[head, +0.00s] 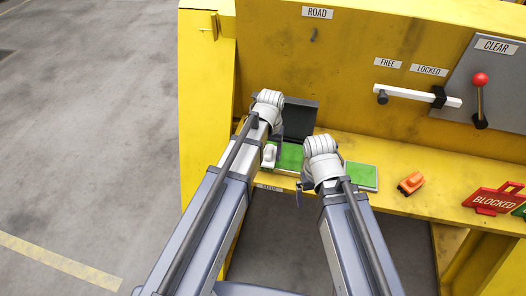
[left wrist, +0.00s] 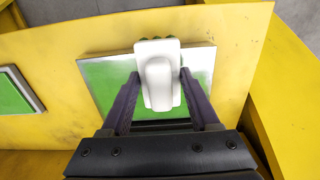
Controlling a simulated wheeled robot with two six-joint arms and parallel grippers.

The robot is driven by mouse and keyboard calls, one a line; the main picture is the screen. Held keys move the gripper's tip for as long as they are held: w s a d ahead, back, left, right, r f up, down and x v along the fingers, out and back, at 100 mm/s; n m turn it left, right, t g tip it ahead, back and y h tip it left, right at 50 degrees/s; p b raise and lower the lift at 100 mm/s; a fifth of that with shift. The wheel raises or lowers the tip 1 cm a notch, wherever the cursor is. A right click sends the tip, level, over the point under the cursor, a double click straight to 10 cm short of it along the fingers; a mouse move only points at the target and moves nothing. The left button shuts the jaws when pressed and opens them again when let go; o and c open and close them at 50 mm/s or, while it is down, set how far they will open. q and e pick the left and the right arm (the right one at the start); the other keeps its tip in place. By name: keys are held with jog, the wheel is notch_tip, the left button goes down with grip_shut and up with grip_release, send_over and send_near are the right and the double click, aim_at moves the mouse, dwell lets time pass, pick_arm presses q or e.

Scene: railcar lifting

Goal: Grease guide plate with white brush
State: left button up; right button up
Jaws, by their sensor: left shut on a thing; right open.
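The white brush (left wrist: 160,75) is between the two dark fingers of my left gripper (left wrist: 157,92), which is shut on it. Green shows at the brush's far edge. The brush is over a metal-rimmed plate with a green face (left wrist: 110,78); I cannot tell whether it touches. In the head view the brush (head: 268,155) shows at the left of the green-faced plate (head: 289,157) on the yellow ledge. My left gripper (head: 277,148) is partly hidden by its arm there. My right gripper (head: 299,191) is open, near the ledge's front edge, and mostly hidden by its wrist.
A second green-faced plate (head: 360,176) lies to the right on the ledge (head: 390,150). A black box-like thing (head: 300,115) stands behind the first plate. An orange object (head: 410,183) and a red BLOCKED sign (head: 494,200) are further right. A red-knobbed lever (head: 480,95) is on the back panel.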

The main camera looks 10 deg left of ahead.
pick_arm(q)
jog(key=shift+d, duration=0.2)
jog(key=shift+f, duration=0.15)
jog(key=shift+c, duration=0.6)
jog(key=shift+w+a, duration=0.1)
jog(key=shift+a, duration=3.8)
notch_tip(320, 180, up, 6)
jog(key=p, duration=0.5)
jog(key=shift+p, duration=0.4)
jog(key=shift+w, duration=0.1)
